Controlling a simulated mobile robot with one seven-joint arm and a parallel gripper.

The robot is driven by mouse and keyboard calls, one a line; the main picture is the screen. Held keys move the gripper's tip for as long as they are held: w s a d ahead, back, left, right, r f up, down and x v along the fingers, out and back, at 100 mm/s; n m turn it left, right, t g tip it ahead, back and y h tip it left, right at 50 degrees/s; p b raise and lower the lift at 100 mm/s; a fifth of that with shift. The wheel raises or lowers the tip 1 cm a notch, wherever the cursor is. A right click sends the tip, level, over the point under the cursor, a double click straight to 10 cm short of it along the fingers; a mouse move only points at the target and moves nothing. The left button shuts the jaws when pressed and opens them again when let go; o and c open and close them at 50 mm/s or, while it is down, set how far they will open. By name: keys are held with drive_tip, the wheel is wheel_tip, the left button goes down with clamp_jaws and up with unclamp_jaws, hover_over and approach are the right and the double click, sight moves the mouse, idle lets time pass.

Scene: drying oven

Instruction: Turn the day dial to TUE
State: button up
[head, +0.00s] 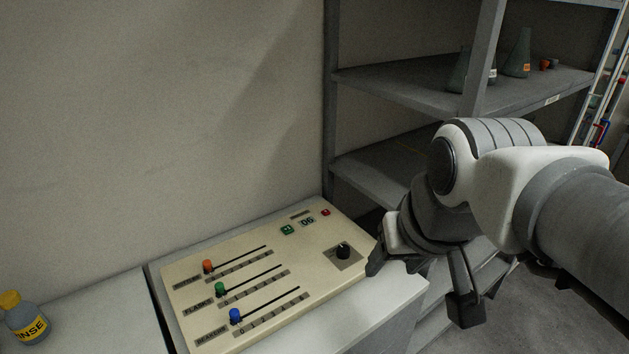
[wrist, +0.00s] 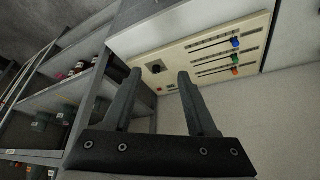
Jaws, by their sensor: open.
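The day dial is a black knob (head: 343,251) on a grey square plate at the right end of the cream control panel (head: 318,283). Its day markings are too small to read. In the wrist view the dial (wrist: 156,68) shows beyond my fingers, between them and nearer the left one. My gripper (head: 418,283) is open and empty, to the right of the panel in the head view, with its left finger close to the panel's right edge. It is apart from the dial. It also shows in the wrist view (wrist: 160,80).
Three sliders with orange (head: 208,266), green (head: 220,288) and blue (head: 235,315) knobs lie left of the dial. A small display (head: 307,220) sits behind it. A rinse bottle (head: 25,318) stands far left. Grey shelving (head: 400,92) with flasks stands behind my arm.

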drive_tip(key=shift+o, duration=0.8)
drive_tip(key=w+r+m+g, duration=0.1)
drive_tip(key=w+r, duration=0.1)
drive_tip(key=w, duration=0.6)
drive_tip(key=shift+w, duration=0.15)
drive_tip(key=m+g, duration=0.2)
drive_tip(key=g, duration=0.2)
hover_over(344, 248)
wheel_tip(344, 248, down, 12)
drive_tip(key=r, duration=0.1)
wheel_tip(344, 248, down, 18)
drive_tip(key=shift+r+b, duration=0.25)
drive_tip(key=shift+b, duration=0.75)
clamp_jaws()
